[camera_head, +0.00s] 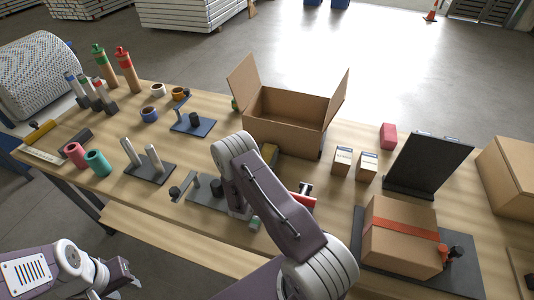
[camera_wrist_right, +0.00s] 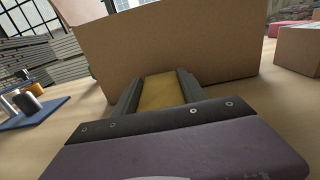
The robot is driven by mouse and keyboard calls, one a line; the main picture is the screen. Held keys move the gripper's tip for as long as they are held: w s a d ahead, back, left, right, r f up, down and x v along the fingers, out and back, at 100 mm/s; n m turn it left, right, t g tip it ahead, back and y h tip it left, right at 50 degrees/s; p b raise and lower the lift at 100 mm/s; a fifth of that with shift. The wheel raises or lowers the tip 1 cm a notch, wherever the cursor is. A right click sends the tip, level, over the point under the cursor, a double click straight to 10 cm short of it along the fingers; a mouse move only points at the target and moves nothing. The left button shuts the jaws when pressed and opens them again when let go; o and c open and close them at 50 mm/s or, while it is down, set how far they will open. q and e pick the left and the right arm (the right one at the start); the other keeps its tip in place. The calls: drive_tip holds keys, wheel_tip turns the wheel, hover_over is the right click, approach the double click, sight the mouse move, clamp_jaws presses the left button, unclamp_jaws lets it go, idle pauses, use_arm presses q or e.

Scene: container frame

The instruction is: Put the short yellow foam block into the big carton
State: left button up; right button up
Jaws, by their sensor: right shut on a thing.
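The big carton (camera_head: 283,137) stands open on the table, its side flaps raised. Its wall (camera_wrist_right: 215,50) fills much of the right wrist view. The yellow foam block (camera_wrist_right: 160,92) lies between the two dark fingers of my right gripper (camera_wrist_right: 161,80), which is shut on it, in front of the carton wall.
Two small boxes (camera_head: 342,161) and a pink block (camera_head: 388,136) stand right of the carton. A dark upright panel (camera_head: 428,165) and a red-taped box (camera_head: 398,232) are farther right. Cups, bottles and stands (camera_head: 150,170) occupy the left.

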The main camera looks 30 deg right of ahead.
drive_tip(key=shift+f, duration=0.1)
drive_tip(key=o, duration=1.3)
